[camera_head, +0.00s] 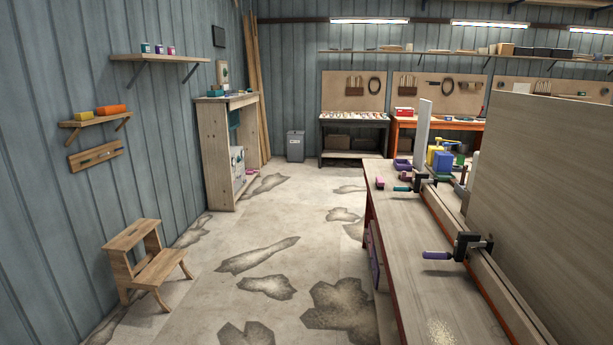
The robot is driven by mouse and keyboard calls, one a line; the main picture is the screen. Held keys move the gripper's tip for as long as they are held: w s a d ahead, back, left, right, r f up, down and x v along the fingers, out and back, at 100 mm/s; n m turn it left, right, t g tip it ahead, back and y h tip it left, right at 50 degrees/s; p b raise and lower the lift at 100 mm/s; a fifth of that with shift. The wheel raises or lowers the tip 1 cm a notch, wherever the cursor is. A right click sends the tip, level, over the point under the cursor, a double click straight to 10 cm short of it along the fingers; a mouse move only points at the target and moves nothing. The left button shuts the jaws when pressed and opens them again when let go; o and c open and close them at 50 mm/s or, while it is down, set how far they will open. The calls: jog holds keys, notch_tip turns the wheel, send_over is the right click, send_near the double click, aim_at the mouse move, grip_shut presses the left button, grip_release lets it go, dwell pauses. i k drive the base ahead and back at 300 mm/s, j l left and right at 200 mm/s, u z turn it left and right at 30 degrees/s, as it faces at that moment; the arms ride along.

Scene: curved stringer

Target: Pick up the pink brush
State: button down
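A small pink object (379,182) lies on the wooden workbench (400,236), near its far left edge. It may be the pink brush, but it is too small for me to make out bristles or a handle. My gripper is not in view.
Clamps with teal (402,189) and purple (437,255) handles sit along the bench beside a large upright wooden panel (557,190). A step stool (148,262) stands at left. The stained floor left of the bench is clear.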

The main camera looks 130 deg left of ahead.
aim_at(381, 183)
jog(key=u, duration=3.3)
